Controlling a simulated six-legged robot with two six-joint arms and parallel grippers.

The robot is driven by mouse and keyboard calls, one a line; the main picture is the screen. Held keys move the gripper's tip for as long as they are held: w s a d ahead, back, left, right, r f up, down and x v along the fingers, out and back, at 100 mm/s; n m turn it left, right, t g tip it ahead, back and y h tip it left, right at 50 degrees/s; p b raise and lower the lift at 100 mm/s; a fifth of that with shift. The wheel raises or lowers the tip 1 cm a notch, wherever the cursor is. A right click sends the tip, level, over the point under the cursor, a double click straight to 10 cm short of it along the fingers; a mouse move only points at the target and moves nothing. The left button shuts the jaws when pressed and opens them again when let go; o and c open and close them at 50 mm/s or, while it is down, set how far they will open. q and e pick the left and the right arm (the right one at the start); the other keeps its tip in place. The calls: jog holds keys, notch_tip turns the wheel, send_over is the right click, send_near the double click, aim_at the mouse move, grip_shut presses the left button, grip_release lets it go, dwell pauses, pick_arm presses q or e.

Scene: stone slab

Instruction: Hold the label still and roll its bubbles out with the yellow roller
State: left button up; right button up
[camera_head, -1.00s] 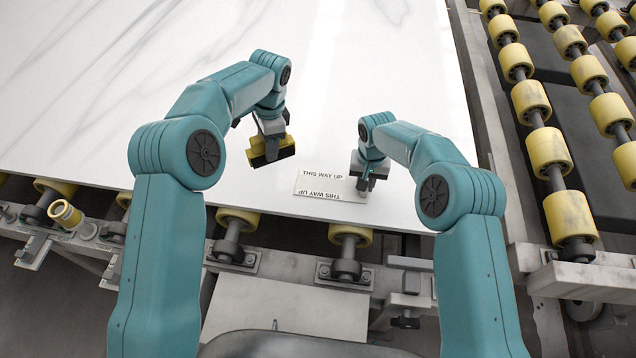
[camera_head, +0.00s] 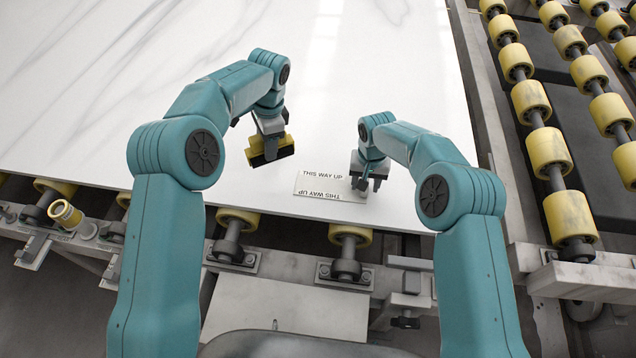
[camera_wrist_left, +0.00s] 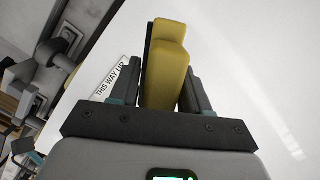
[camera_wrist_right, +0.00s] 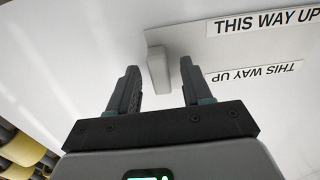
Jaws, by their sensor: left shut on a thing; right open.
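The white label (camera_head: 318,184) lies on the pale slab close to its front edge, with THIS WAY UP printed twice, one line upside down. It also shows in the right wrist view (camera_wrist_right: 236,52). My left gripper (camera_head: 271,146) is shut on the yellow roller (camera_head: 262,154), a yellow and black piece, left of and behind the label. In the left wrist view the roller's yellow part (camera_wrist_left: 168,80) sits between the fingers. My right gripper (camera_head: 368,184) is open at the label's right end. A small pale block (camera_wrist_right: 158,66) shows just beyond its fingers; I cannot tell whether it touches the label.
The white veined slab (camera_head: 130,110) is clear to the left and behind. Yellow conveyor rollers (camera_head: 350,236) run below its front edge. More roller rows (camera_head: 548,152) stand past its right edge.

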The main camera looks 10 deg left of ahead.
notch_tip(320, 180, up, 12)
dwell(0.4)
pick_arm(q)
jog(key=shift+s, duration=0.1)
pick_arm(e)
jog(key=shift+s, duration=0.1)
dwell(0.4)
